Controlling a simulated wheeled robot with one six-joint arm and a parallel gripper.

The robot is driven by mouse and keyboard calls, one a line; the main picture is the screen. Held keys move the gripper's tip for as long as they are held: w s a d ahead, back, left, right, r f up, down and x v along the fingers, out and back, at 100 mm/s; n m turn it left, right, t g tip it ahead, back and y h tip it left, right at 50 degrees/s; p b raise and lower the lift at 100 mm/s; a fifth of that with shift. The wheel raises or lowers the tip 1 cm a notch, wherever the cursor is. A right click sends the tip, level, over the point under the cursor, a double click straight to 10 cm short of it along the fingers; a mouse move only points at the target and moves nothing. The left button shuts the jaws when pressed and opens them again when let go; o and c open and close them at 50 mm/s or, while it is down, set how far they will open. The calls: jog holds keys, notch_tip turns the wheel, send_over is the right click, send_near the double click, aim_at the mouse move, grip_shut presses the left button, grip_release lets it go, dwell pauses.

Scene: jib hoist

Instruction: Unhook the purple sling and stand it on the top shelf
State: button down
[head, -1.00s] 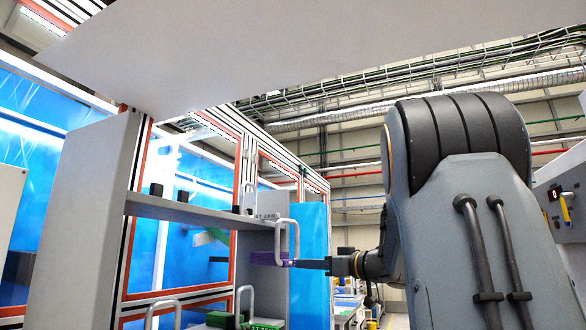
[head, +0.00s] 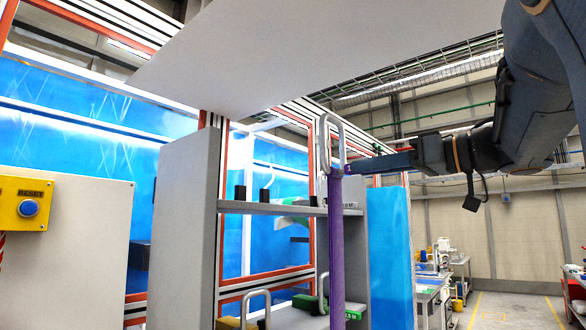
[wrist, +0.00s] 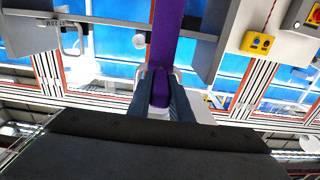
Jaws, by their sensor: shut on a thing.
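The purple sling (head: 336,250) hangs as a long purple strap below a pale loop handle (head: 322,140) in the head view. My gripper (head: 345,167) is shut on the sling's purple upper end, just below the loop. In the wrist view my gripper (wrist: 158,100) is closed around the purple sling (wrist: 166,35), with its strap running away from the fingers. The top shelf (head: 262,208) of a grey rack is behind and to the left of the sling. The sling appears clear of it, though the exact gap is hard to tell.
The top shelf bears small black blocks (head: 239,192) and a label plate. The lower shelf holds a green block (head: 306,303) and a yellow block (head: 232,323) with loop handles. A grey side panel (head: 185,225) bounds the rack. A RESET box (head: 27,207) is at left.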

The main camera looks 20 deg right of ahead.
aim_at(346, 171)
jog(key=shift+x, duration=2.65)
jog(key=f+b+x, duration=0.2)
jog(key=b+x, duration=0.3)
jog(key=x, duration=0.4)
jog(key=f+b+x, duration=0.2)
jog(key=b+x, duration=0.3)
jog(key=x, duration=0.4)
jog(key=shift+w+f+b, duration=0.25)
jog(key=shift+f+b, duration=0.05)
jog(key=shift+a, duration=0.15)
jog(key=c, duration=1.5)
grip_release()
jog(key=shift+f, duration=0.15)
